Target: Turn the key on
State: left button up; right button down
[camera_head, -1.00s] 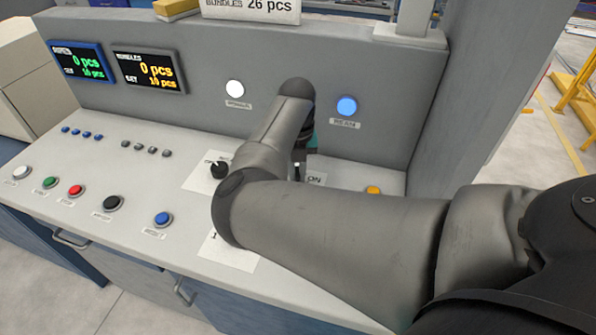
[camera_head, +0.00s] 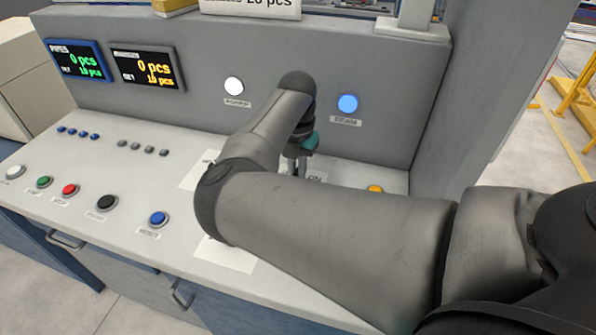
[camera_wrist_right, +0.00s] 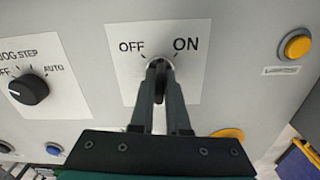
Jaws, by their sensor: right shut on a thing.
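The key switch (camera_wrist_right: 158,62) is on a white label plate marked OFF and ON in the right wrist view. My right gripper (camera_wrist_right: 160,68) is shut on the key (camera_wrist_right: 158,88), a dark piece between the fingers. The fingers hide most of it, so I cannot tell whether it points to OFF or ON. In the head view my right arm hides the key and most of the gripper. My left gripper is not in view.
A black selector knob (camera_wrist_right: 29,89) is left of the key plate. A yellow button (camera_wrist_right: 297,46) is to its right. Several coloured buttons, such as a red one (camera_head: 69,190), line the console's front left. The upright back panel (camera_head: 205,75) carries two displays and lit buttons.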

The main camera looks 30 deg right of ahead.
jog(key=shift+f+m+b, duration=0.1)
jog(key=shift+m+b, duration=0.6)
jog(key=shift+m, duration=1.1)
jog(key=shift+m, duration=1.7)
jog(key=c, duration=0.7)
grip_release()
jog(key=shift+r, duration=0.2)
